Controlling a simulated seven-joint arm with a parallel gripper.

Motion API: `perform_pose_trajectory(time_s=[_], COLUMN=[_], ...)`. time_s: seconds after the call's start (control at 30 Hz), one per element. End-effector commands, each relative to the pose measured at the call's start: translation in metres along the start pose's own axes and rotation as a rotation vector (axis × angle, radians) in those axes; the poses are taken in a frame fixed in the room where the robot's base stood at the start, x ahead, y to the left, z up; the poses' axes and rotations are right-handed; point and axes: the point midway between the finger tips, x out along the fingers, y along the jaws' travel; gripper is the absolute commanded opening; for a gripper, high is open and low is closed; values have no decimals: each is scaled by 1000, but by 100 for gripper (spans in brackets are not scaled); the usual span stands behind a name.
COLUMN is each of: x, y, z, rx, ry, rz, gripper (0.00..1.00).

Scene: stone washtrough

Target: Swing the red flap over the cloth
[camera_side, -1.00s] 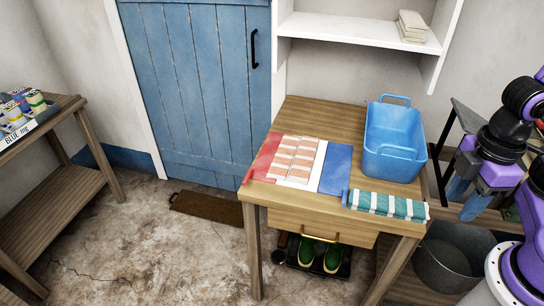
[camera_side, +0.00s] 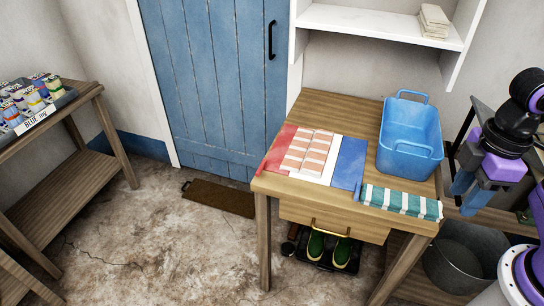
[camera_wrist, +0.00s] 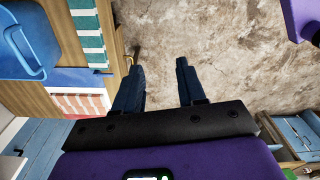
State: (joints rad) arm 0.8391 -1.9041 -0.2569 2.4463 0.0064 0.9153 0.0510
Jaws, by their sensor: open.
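The red flap (camera_side: 272,153) lies flat on the table, at the left end of a folding board. The cloth (camera_side: 307,151), striped salmon and white, lies on the board's white middle panel (camera_side: 327,174), right beside the red flap. The board's blue flap (camera_side: 349,162) lies flat on the right. In the wrist view the striped cloth (camera_wrist: 80,102) shows at the left, and the red flap cannot be made out clearly. My gripper (camera_side: 470,192) is open and empty, off the table's right side, well apart from the board. Its two fingers also show in the wrist view (camera_wrist: 160,68).
A blue basket (camera_side: 410,138) stands at the back right of the wooden table (camera_side: 340,112). A green-and-white striped cloth (camera_side: 400,202) lies at the front right edge. A metal bucket (camera_side: 460,255) stands below my gripper. A white shelf (camera_side: 380,22) hangs behind.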

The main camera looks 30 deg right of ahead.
Motion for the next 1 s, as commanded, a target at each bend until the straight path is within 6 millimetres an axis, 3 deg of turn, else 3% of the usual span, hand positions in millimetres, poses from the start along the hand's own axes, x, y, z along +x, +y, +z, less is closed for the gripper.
perform_pose_trajectory(time_s=[0.5, 0.8, 1.0], x=[-7, 4, 16], y=[67, 120, 159], z=[-173, -259, -305], rx=[626, 996, 1242], ry=[48, 79, 101], rz=[-23, -42, -57], gripper=[40, 40, 40])
